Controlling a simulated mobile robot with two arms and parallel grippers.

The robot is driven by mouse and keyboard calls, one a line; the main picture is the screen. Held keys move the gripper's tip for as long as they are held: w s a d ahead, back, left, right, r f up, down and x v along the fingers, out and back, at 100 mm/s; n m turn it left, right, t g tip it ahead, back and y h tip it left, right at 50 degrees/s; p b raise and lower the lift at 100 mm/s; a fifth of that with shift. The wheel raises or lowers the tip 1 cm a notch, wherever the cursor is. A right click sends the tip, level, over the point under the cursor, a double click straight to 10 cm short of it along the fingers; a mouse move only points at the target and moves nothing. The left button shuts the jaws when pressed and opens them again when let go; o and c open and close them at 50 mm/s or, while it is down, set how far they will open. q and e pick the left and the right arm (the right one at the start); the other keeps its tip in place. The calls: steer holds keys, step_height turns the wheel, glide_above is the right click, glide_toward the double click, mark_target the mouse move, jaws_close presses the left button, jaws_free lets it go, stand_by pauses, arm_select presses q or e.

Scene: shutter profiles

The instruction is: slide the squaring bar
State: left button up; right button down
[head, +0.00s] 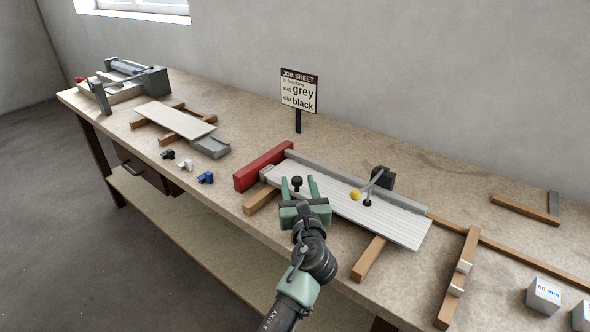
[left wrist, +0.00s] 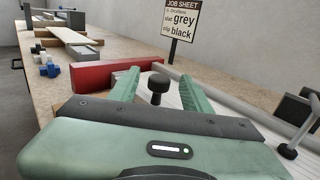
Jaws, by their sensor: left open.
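My left gripper (head: 298,186) is open over the left end of a pale ribbed panel (head: 395,218). A black knob (head: 297,181) stands upright between its two fingers, with a gap on each side; it also shows in the left wrist view (left wrist: 158,84). What the knob is fixed to is hidden by the gripper, so I cannot tell whether it belongs to the squaring bar. A red block (head: 263,166) stands at the panel's left end, and a grey rail (head: 325,174) runs along its back edge. My right gripper is not in view.
A dark clamp (head: 383,178) with a yellow ball (head: 355,195) stands at the panel's back edge. Wooden bars lie to the right, with a block marked 50 mm (head: 543,296). A job sheet (head: 299,92) says slat grey, clip black. Small clips (head: 205,177) lie left.

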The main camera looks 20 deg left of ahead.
arm_select(q)
steer(key=x, duration=0.4)
steer(key=shift+w, duration=0.1)
steer(key=shift+w+a, duration=0.2)
steer(key=shift+w, duration=0.1)
steer(key=shift+w+a, duration=0.1)
steer(key=shift+w, duration=0.1)
steer(key=c, duration=1)
jaws_close()
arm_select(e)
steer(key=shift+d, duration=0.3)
